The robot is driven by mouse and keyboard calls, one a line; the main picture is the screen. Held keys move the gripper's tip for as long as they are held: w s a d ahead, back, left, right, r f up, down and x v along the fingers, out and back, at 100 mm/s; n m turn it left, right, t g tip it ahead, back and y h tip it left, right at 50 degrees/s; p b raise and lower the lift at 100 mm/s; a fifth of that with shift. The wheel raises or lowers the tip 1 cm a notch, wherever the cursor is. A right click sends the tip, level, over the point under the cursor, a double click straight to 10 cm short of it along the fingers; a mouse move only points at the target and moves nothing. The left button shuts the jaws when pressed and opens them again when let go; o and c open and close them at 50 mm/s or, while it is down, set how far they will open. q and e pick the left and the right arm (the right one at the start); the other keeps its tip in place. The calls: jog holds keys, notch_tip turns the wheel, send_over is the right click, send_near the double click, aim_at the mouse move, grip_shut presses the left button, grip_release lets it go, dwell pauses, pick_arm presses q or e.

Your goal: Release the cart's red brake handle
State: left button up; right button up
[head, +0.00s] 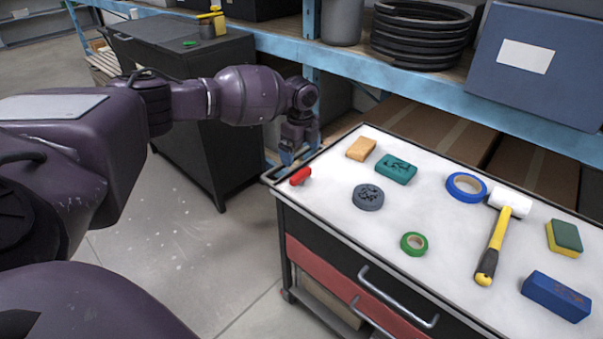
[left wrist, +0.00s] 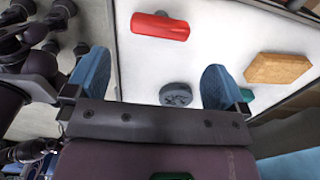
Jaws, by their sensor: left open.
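The red brake handle (head: 300,176) is a short red bar at the near left corner of the cart (head: 330,205), by the edge of its white top. In the left wrist view the red handle (left wrist: 160,26) lies beyond the fingertips, near the top of the picture. My left gripper (head: 298,150) is just behind the handle in the head view, apart from it. My right gripper is not in view.
On the cart top lie a grey disc (head: 368,197), an orange block (head: 361,149), a teal block (head: 396,169), tape rolls (head: 466,187), a mallet (head: 497,240) and other blocks. A blue shelf (head: 400,75) runs behind. Open floor (head: 190,255) lies left of the cart.

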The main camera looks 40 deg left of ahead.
aim_at(301, 173)
pick_arm(q)
notch_tip(301, 173, down, 7)
jog(key=shift+f+b, duration=0.1)
jog(key=shift+b, duration=0.5)
jog(key=shift+f, duration=0.55)
jog(key=c, duration=0.7)
jog(key=shift+c, duration=0.2)
